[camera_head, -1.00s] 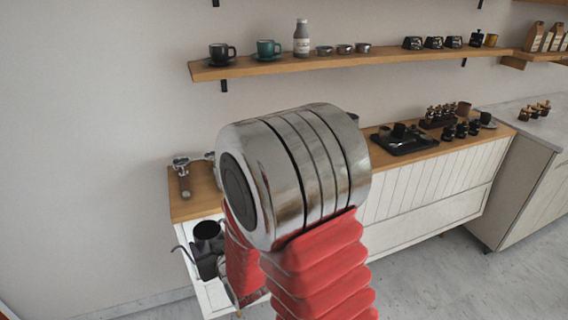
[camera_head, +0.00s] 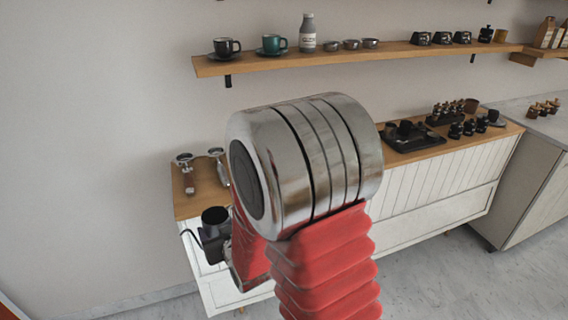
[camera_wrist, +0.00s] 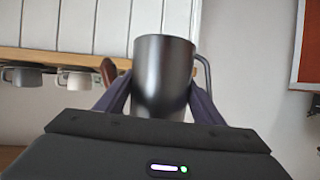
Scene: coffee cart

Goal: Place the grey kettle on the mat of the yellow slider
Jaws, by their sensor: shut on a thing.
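The grey kettle (camera_wrist: 163,75) is a dark metallic cylinder with a thin handle on its right side in the wrist view. My gripper (camera_wrist: 160,92) is shut on it, with one dark finger on either side of its body. In the head view the kettle (camera_head: 214,216) shows small and dark at the lower left, in front of the white cabinet, with my gripper (camera_head: 216,240) around it, partly hidden by my arm. The yellow slider and its mat are not visible in either view.
A wooden counter (camera_head: 188,207) on a white cabinet carries portafilters (camera_head: 188,175) at left and a black tray (camera_head: 415,140) at right. A wall shelf (camera_head: 300,60) holds cups and a bottle.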

